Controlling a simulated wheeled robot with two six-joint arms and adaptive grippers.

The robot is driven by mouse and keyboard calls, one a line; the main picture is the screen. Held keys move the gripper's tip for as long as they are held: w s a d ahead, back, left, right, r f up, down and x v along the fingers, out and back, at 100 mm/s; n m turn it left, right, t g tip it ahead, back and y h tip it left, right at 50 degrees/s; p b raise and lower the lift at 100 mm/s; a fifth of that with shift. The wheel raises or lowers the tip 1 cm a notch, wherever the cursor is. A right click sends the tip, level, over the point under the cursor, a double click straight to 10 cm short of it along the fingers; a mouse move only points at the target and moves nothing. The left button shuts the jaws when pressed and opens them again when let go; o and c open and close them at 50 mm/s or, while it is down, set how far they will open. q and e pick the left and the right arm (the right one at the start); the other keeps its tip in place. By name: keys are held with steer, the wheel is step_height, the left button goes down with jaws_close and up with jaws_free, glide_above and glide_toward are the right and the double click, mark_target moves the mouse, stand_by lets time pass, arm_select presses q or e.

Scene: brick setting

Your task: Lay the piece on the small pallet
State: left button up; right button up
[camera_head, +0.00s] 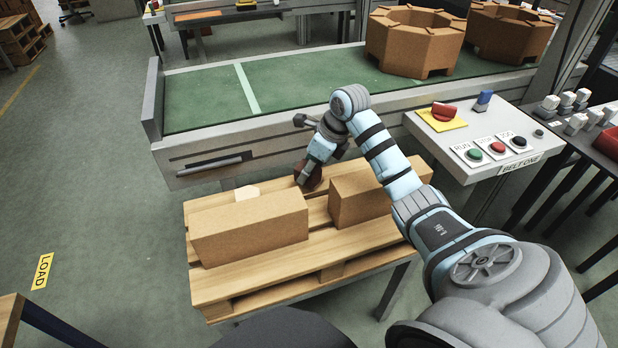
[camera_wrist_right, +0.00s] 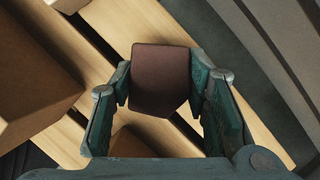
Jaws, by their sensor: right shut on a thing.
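The piece, a dark reddish-brown block (camera_wrist_right: 160,80), is between the two green fingers of my right gripper (camera_wrist_right: 163,92). The fingers are shut on its sides. In the head view the right gripper (camera_head: 312,172) points down over the back of the small wooden pallet (camera_head: 325,247), and the piece (camera_head: 308,180) shows partly behind it. Pallet slats lie beneath the piece in the right wrist view; I cannot tell whether it touches them. My left gripper is not in view.
Two cardboard boxes stand on the pallet, one at front left (camera_head: 248,232) and one at right (camera_head: 360,203). A pale patch or block (camera_head: 247,192) lies behind the left box. The green conveyor (camera_head: 300,90) runs behind, with a button panel (camera_head: 490,145) at right.

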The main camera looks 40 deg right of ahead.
mark_target(309, 177)
step_height(309, 177, down, 3)
steer(key=shift+f+b, duration=0.1)
steer(key=shift+b, duration=0.3)
steer(key=o, duration=0.7)
steer(key=shift+f, duration=0.1)
steer(key=o, duration=0.5)
steer(key=shift+c, duration=0.2)
